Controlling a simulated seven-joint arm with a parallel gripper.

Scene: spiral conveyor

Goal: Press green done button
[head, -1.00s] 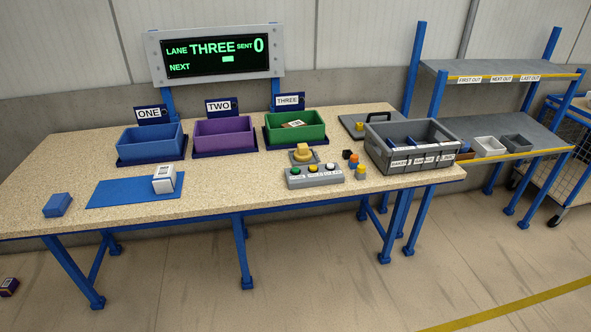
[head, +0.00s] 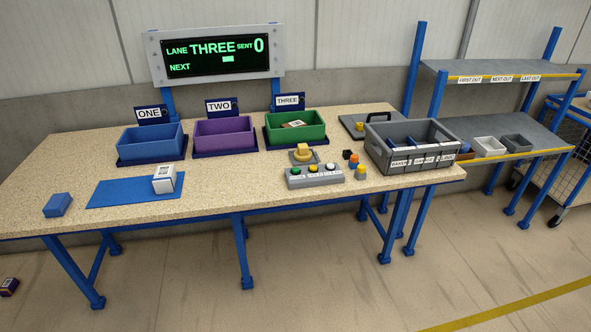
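The green button (head: 296,171) is at the left end of a grey button box (head: 314,180) near the front edge of the table. A yellow button (head: 314,168) and a white button (head: 331,167) sit to its right on the same box. Small labels on the box front are too small to read. Nothing covers the green button. My gripper and arm are not in view.
Blue (head: 151,146), purple (head: 224,133) and green (head: 295,128) bins stand behind; the green one holds a parcel. A white box (head: 165,179) is on the blue mat (head: 120,194). A grey crate (head: 420,158) stands right. The screen (head: 216,57) reads lane THREE, sent 0.

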